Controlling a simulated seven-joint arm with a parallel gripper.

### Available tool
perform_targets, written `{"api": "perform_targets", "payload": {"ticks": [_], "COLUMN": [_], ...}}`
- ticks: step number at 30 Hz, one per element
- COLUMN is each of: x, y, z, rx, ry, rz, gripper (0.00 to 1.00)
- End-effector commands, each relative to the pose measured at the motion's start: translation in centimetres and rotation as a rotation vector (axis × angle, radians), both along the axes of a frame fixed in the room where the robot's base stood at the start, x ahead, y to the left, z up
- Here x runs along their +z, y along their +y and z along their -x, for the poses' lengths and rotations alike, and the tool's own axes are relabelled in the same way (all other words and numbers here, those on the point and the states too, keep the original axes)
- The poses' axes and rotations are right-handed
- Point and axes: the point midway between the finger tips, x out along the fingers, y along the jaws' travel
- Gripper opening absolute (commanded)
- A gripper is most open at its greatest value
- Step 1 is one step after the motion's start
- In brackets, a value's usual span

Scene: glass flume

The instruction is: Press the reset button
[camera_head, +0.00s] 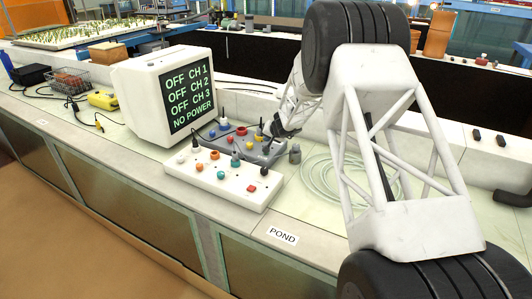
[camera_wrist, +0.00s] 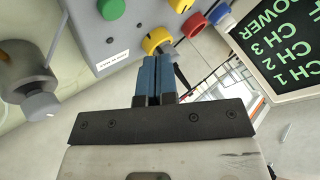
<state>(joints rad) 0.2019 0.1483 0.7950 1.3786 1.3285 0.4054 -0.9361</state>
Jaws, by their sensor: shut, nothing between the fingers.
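A white control box (camera_head: 225,182) stands on the counter with several coloured knobs and a red square button (camera_head: 251,188) near its right end. Behind it is a grey control box (camera_head: 270,154) with red, yellow, blue and green knobs; it fills the top of the wrist view (camera_wrist: 90,40). A label (camera_wrist: 110,61) on it is too small to read, so I cannot tell which control is the reset button. My gripper's blue fingers (camera_wrist: 157,78) are shut and empty, by the grey box's yellow knob (camera_wrist: 157,40). In the head view the fingertips are hard to make out.
A white monitor (camera_head: 140,98) reads OFF CH 1, CH 2, CH 3 and NO POWER. A small grey fitting (camera_head: 294,154) stands right of the boxes, beside a coiled clear hose (camera_head: 325,175). Cables, a yellow device (camera_head: 103,99) and a wire basket (camera_head: 70,80) lie left.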

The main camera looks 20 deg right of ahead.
Motion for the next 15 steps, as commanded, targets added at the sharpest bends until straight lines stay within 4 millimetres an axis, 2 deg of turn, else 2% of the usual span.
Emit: {"api": "perform_targets", "payload": {"ticks": [9,15], "x": [2.1,2.6], "y": [0.0,0.0], "z": [0.0,0.0], "rx": [0.001,0.001], "ry": [0.0,0.001], "rz": [0.001,0.0], "gripper": [0.0,0.0]}}
